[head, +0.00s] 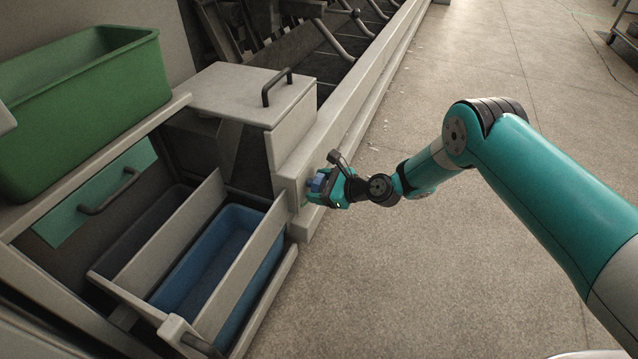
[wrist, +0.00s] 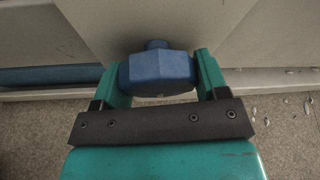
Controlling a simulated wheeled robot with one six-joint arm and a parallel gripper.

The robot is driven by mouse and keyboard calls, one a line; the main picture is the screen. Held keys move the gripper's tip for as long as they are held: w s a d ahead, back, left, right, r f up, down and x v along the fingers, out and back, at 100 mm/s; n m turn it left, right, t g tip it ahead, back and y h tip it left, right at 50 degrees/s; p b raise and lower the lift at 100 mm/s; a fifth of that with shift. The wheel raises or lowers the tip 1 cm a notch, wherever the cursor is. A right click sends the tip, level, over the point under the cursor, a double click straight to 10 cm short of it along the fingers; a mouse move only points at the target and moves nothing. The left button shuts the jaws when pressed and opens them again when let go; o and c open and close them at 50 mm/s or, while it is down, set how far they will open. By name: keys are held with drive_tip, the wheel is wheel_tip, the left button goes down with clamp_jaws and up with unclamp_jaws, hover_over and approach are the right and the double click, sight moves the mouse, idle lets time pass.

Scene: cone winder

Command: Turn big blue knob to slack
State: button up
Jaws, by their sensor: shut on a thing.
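The big blue knob (head: 317,183) sits low on the front face of the pale machine housing, below the lidded box. In the wrist view the knob (wrist: 158,73) is a faceted blue body with a smaller round boss behind it, against the pale panel. My gripper (head: 322,187) is at the panel with its teal fingers on both sides of the knob. In the wrist view my gripper (wrist: 160,80) is shut on the knob. No slack marking or pointer can be read, so the knob's setting cannot be told.
A blue bin (head: 168,291) sits in an open pale drawer left of the knob. A green bin (head: 150,88) stands on the shelf above. A lidded box with a dark handle (head: 277,86) is above the knob. The concrete floor (head: 400,290) to the right is clear.

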drive_tip(key=n+t+p, duration=0.1)
drive_tip(key=n, duration=0.1)
drive_tip(key=shift+n+t, duration=0.3)
drive_tip(key=shift+t, duration=0.1)
drive_tip(key=n+t, duration=0.2)
drive_tip(key=n, duration=0.1)
drive_tip(key=shift+w+d, duration=0.1)
drive_tip(key=n+t, duration=0.1)
drive_tip(key=n, duration=0.3)
drive_tip(key=shift+n+t+y, duration=0.3)
drive_tip(key=shift+t+y, duration=0.1)
drive_tip(key=shift+r+n+t+y+b, duration=0.15)
drive_tip(key=shift+n+t+y+b, duration=0.2)
drive_tip(key=shift+n, duration=1.15)
drive_tip(key=o, duration=0.9)
